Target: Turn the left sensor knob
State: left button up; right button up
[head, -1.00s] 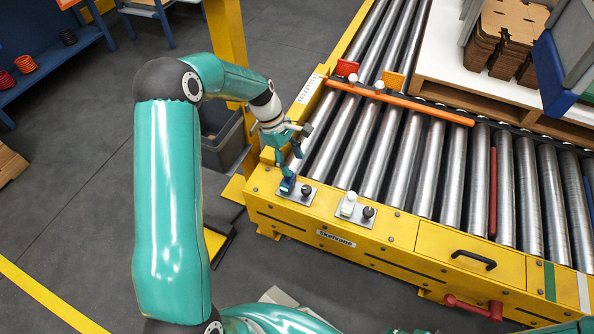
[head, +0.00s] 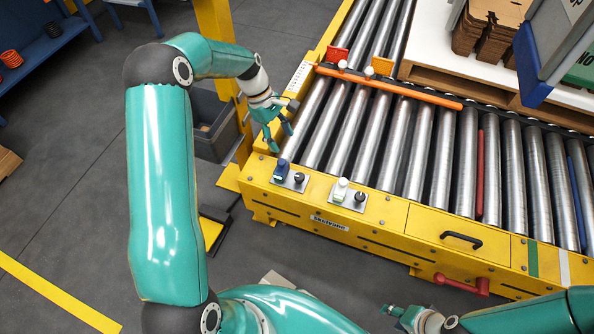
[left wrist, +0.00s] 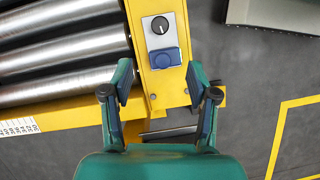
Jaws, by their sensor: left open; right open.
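The left sensor knob (head: 299,178) is a small black dial on a grey plate on the yellow conveyor frame, beside a blue sensor (head: 282,168). In the left wrist view the knob (left wrist: 160,25) has a white mark and lies beyond the blue sensor (left wrist: 165,57). My left gripper (head: 281,138) is open and empty, a short way behind the blue sensor in the head view. In the left wrist view its fingers (left wrist: 160,76) are spread, with the sensor ahead between them and nothing held. My right gripper (head: 390,310) is open, low at the bottom edge.
A second plate with a white sensor (head: 341,188) and black knob (head: 360,195) is to the right. Rollers (head: 380,140) lie behind, crossed by an orange bar (head: 400,88). A yellow post (head: 215,40) and grey bin (head: 213,128) stand left.

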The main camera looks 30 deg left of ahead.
aim_at(299, 176)
pick_arm(q)
jog(key=b+x, duration=0.4)
jog(key=x, duration=1.1)
jog(key=shift+w, duration=0.1)
jog(key=shift+a, duration=0.1)
grip_shut()
